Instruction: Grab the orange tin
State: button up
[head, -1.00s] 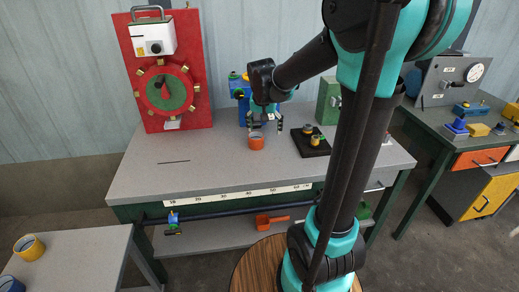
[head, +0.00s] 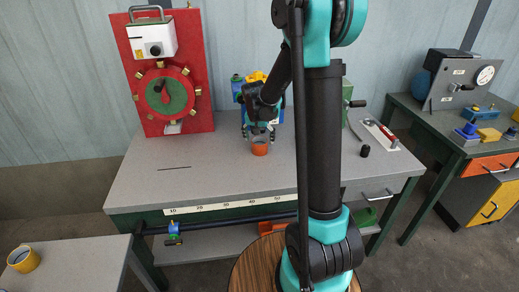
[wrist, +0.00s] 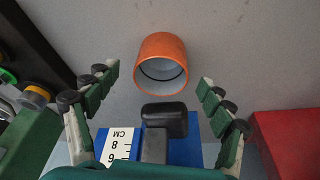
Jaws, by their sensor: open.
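The orange tin (head: 260,150) stands on the grey workbench, left of my upright arm in the head view. In the wrist view the orange tin (wrist: 160,50) is a short open cylinder with a pale inside, lying ahead of the fingertips and roughly between their lines. My gripper (head: 259,133) is open, just behind and above the tin in the head view. In the wrist view my gripper (wrist: 158,78) shows its green, black-padded fingers spread wide with nothing held. I cannot tell whether a finger touches the tin.
A blue device with a centimetre scale (wrist: 122,145) and a black block (wrist: 165,118) sit between the fingers in the wrist view. A red panel (head: 195,85) stands left. Dark items with a yellow-rimmed jar (wrist: 38,96) lie left in the wrist view.

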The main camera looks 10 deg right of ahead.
jog(key=shift+x, duration=2.75)
jog(key=shift+w+a+r, duration=0.1)
jog(key=shift+w, duration=0.05)
jog(key=shift+c, duration=0.6)
jog(key=c, duration=1.2)
